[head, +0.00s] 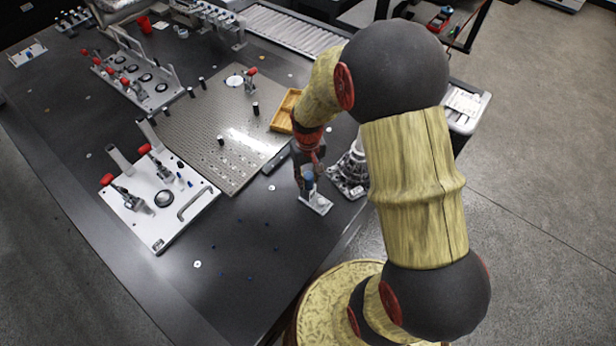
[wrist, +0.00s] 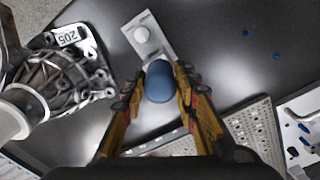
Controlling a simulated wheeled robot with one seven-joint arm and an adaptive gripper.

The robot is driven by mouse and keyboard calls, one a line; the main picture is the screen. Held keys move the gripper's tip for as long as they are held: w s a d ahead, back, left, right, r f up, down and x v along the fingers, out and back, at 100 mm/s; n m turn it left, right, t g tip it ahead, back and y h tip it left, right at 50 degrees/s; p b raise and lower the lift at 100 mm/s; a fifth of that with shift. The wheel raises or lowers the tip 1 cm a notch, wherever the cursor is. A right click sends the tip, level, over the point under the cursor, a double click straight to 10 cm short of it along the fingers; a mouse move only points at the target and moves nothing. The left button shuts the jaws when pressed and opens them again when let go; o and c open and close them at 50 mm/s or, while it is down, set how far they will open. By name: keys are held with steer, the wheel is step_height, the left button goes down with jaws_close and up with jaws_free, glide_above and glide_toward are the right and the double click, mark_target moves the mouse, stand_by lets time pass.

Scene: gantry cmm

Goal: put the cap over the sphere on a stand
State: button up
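My gripper (wrist: 160,76) is shut on the blue cap (wrist: 159,82), a rounded cylinder between its two yellow-and-black fingers. In the head view, the cap (head: 308,181) shows just under my gripper (head: 306,172), near the stand. The stand's pale rectangular base plate (head: 320,207) lies on the dark table. In the wrist view, the whitish sphere (wrist: 142,34) sits on the plate, beyond the cap and slightly left of it. The cap is apart from the sphere in that view and hides the near part of the plate. The height gap is hard to tell.
A grey metal casting (head: 352,170) labelled 205 stands close to the right of the stand, near the table edge. A perforated plate (head: 190,125) and an orange tray (head: 285,108) lie behind. A white fixture plate (head: 180,215) is to the left. The table in front is mostly clear.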

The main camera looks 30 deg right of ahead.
mark_target(308, 175)
steer(key=o, duration=0.5)
steer(key=shift+c, duration=0.2)
step_height(308, 175, up, 12)
stand_by(0.4)
stand_by(0.4)
